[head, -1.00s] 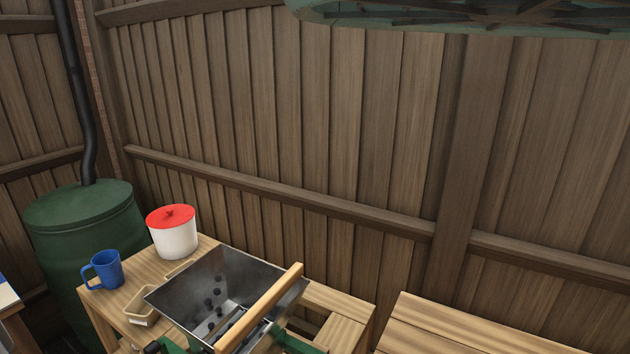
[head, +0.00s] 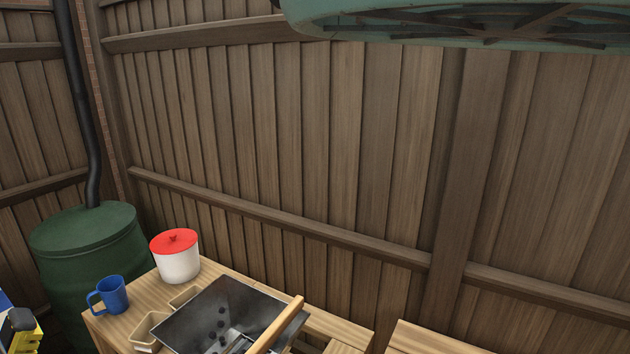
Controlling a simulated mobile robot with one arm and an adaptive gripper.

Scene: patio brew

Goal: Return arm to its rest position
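A yellow and black part (head: 22,332), seemingly of my own arm, shows at the lower left edge of the head view. It is cut off by the frame. I cannot tell whether it belongs to my gripper, and no pair of fingertips can be made out, so whether the gripper is open or shut or holds anything is hidden. The part is left of the wooden table and apart from the blue mug in the picture.
A wooden table (head: 240,283) holds a blue mug (head: 112,295), a white pot with red lid (head: 178,262), a tan tray (head: 146,331) and a metal hopper (head: 195,318) with dark lumps. A green barrel (head: 85,245) stands behind left. A teal canopy (head: 390,22) hangs above. A fence closes the back.

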